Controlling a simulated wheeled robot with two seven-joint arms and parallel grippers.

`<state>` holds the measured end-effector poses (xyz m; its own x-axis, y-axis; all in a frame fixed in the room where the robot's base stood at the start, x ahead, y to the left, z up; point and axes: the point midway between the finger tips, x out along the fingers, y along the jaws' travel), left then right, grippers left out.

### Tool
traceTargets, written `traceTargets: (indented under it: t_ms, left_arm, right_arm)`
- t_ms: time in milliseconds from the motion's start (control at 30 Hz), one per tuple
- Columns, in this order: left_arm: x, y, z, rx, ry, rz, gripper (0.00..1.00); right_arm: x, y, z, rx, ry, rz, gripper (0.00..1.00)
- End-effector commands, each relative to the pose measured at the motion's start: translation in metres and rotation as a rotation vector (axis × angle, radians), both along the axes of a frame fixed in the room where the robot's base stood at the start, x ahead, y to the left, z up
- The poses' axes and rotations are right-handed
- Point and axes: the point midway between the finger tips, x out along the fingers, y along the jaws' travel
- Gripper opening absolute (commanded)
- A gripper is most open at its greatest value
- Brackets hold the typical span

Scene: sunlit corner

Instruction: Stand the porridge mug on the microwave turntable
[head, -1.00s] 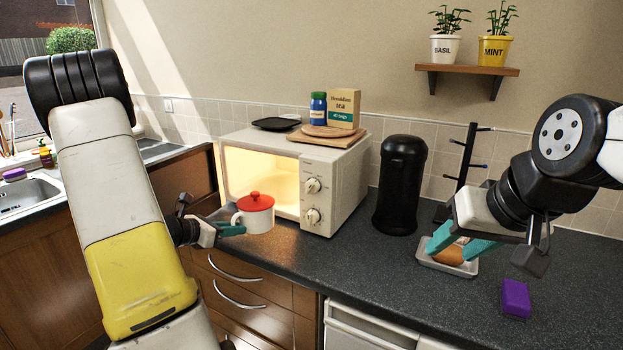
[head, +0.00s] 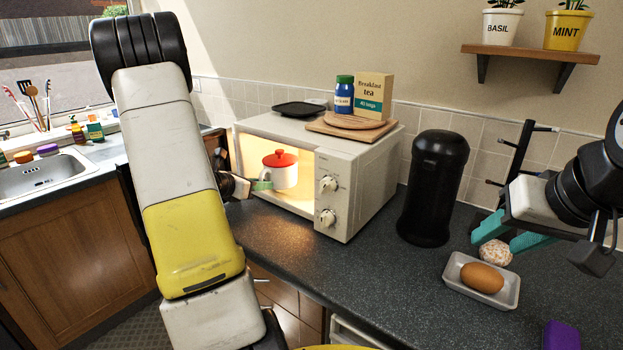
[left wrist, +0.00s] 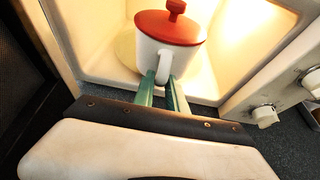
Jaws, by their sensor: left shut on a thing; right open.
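The porridge mug (head: 283,174) is white with a red knobbed lid, and looks upright inside the lit opening of the microwave (head: 350,165). It also shows in the left wrist view (left wrist: 172,45). My left gripper (head: 262,185) is shut on the mug's handle; its teal fingers (left wrist: 164,92) show in the wrist view. The pale turntable (left wrist: 125,46) shows beyond and beside the mug; I cannot tell whether the mug touches it. My right gripper (head: 510,238) is open and empty over the counter at the right.
A black bin-like canister (head: 432,190) stands right of the microwave. A tray (head: 449,280) with a brown egg-shaped thing lies front right, near a purple block (head: 561,335). A tea box (head: 374,96) and boards sit on the microwave. The counter before it is clear.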

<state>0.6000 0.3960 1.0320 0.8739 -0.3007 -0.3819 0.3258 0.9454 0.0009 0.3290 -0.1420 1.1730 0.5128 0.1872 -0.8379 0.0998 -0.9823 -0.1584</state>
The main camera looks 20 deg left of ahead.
Motion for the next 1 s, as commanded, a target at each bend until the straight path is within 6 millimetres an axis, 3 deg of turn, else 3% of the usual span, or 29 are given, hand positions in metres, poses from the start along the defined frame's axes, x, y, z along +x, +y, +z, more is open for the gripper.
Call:
traceTargets:
  t_ms: [200, 400, 733, 1000]
  left_arm:
    - [0.055, -0.020, 0.001, 0.000, -0.004, -0.005, 0.00]
    - [0.092, -0.032, 0.001, 0.000, -0.004, -0.003, 0.00]
    - [0.116, -0.040, 0.001, -0.002, -0.004, -0.001, 0.00]
    - [0.116, -0.040, -0.034, -0.002, -0.003, 0.000, 0.00]
  right_arm:
    - [0.000, 0.000, 0.000, 0.000, 0.000, 0.000, 0.45]
    - [0.000, 0.000, 0.000, 0.000, 0.000, 0.000, 0.45]
    - [0.000, 0.000, 0.000, 0.000, 0.000, 0.000, 0.45]
    - [0.000, 0.000, 0.000, 0.000, 0.000, 0.000, 0.45]
